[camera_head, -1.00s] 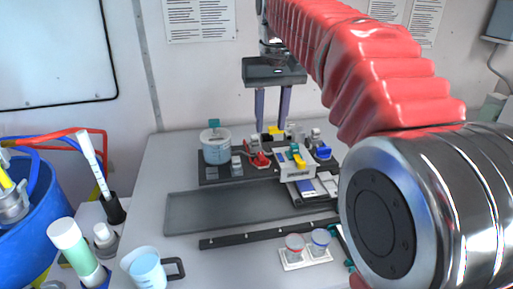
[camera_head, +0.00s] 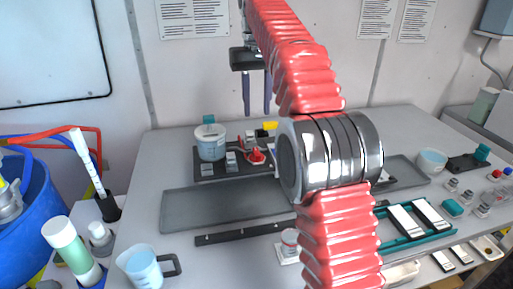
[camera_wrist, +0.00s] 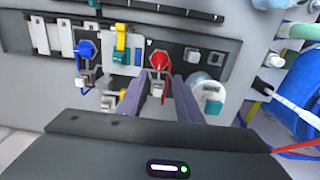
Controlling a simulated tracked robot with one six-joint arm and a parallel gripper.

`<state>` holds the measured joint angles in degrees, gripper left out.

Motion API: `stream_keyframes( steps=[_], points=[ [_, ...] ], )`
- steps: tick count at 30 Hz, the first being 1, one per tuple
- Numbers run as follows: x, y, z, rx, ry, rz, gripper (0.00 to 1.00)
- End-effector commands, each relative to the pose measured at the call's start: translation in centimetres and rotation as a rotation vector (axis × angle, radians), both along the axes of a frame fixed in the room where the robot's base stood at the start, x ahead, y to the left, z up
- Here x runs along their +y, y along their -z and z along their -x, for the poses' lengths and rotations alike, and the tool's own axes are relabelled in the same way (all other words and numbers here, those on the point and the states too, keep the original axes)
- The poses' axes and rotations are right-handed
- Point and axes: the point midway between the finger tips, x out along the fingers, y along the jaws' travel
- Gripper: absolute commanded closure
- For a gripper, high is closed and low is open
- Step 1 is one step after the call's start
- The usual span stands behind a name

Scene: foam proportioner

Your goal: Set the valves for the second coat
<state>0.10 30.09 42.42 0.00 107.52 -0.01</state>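My gripper (camera_head: 257,112) hangs fingers down above the valve board (camera_head: 230,170), its two purple-grey fingers apart and empty. In the wrist view the fingertips (camera_wrist: 160,82) frame the red valve (camera_wrist: 158,62), with no clear sign of contact. The red valve also shows in the head view (camera_head: 257,156), below the gripper. A blue valve (camera_wrist: 86,48) sits left of it in the wrist view; my arm hides it in the head view. Between them is a white block with yellow and teal parts (camera_wrist: 121,42). A clear tank with a teal part (camera_head: 210,143) stands at the board's left.
A dark tray (camera_head: 215,205) and black rail (camera_head: 235,236) lie in front of the board. A measuring jug (camera_head: 142,268), a green-white bottle (camera_head: 70,248) and a blue bucket (camera_head: 28,225) stand left. A teal rack (camera_head: 425,234) and small fittings are at right.

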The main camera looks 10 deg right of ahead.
Motion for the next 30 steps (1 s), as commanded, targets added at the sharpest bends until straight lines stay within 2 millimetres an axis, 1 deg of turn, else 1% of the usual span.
stream_keyframes(
  steps=[7,11,20,30],
  points=[
    [0.0,0.2,0.0,0.000,0.000,0.000,0.68],
    [0.0,0.7,0.0,0.001,0.000,0.000,0.68],
    [0.0,3.1,0.1,0.002,-0.001,0.000,0.68],
    [0.1,6.9,0.1,0.002,-0.002,0.000,0.68]
  ],
)
